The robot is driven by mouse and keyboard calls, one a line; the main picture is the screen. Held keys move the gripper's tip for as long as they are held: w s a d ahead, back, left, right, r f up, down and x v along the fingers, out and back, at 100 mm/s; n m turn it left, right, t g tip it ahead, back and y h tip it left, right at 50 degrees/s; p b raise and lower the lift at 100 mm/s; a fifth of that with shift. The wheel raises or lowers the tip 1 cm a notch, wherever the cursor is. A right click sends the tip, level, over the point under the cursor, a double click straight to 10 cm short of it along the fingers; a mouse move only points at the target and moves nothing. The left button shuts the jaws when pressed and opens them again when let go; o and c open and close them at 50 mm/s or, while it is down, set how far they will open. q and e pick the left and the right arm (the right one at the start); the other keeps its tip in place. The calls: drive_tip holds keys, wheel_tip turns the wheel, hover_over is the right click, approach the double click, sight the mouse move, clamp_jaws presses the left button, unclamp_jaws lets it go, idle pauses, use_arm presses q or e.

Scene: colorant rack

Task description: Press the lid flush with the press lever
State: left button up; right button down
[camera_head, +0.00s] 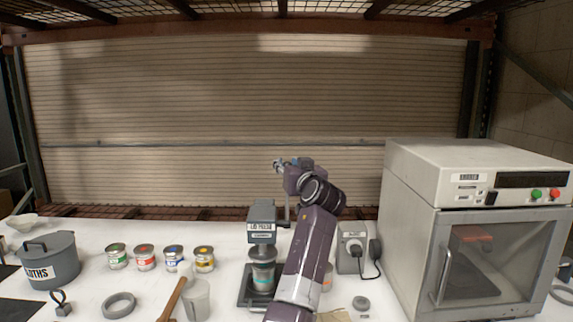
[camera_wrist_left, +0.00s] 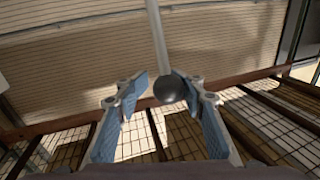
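The lid press (camera_head: 262,224) has a dark labelled head above a grey container (camera_head: 263,278) on its base. The head is over the container's top; whether the lid is flush I cannot tell. The press lever (camera_head: 287,210) rises beside the head, partly hidden by my arm. In the left wrist view, its rod ends in a dark ball knob (camera_wrist_left: 170,89). My left gripper (camera_head: 281,164) is at the lever's top. Its fingers (camera_wrist_left: 160,92) are apart on either side of the knob, with gaps, not closed on it. My right gripper is not in view.
Several small paint cans (camera_head: 144,257), a grey pot (camera_head: 49,262) and a translucent cup (camera_head: 196,300) stand left of the press. A grey socket box (camera_head: 350,248) and a large oven-like cabinet (camera_head: 475,230) stand to the right. A shelf grid hangs overhead.

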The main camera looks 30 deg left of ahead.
use_arm(q)
drive_tip(key=shift+o, duration=0.4)
drive_tip(key=shift+s+a, duration=0.1)
drive_tip(key=shift+a, duration=0.05)
drive_tip(key=v, duration=1.2)
